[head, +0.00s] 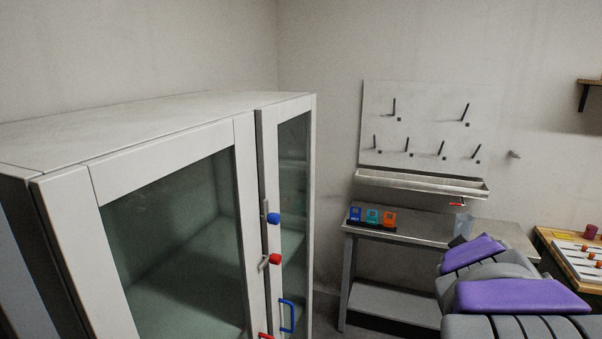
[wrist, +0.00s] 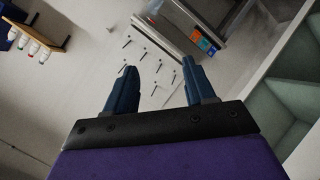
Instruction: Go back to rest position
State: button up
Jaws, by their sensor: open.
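My gripper (wrist: 161,84) shows in the wrist view with its two dark blue fingers spread apart and nothing between them. In the head view my purple and grey arm is at the lower right, and the gripper cannot be made out there. The drying oven (head: 165,108) is a white cabinet with glass doors at the left of the head view. Its left door (head: 165,150) has a red-knobbed handle (head: 274,259), and a blue knob (head: 273,218) and a blue handle (head: 287,315) are by the narrower right door. The cabinet also shows at the right edge of the wrist view (wrist: 287,45).
A metal table (head: 425,223) with blue, teal and orange boxes (head: 372,217) stands against the back wall. A pegboard (head: 430,125) with hooks hangs above it. A wooden table (head: 545,243) is at the right edge. A little floor shows between the cabinet and the metal table.

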jog(key=s+a+f+m+g+y, duration=0.1)
jog(key=s+a+f+g, duration=0.3)
jog(key=s, duration=0.7)
jog(key=s+a+f+m+g+y, duration=0.1)
jog(key=s+a+f+g+y, duration=0.2)
jog(key=s+a+f, duration=0.5)
jog(key=s+a+f+m+g+y, duration=0.2)
jog(key=s+a+f+g, duration=0.3)
jog(key=s, duration=1)
jog(key=shift+a+f+y, duration=0.3)
jog(key=shift+a+f, duration=0.2)
jog(key=shift+a, duration=0.7)
jog(key=shift+c, duration=0.5)
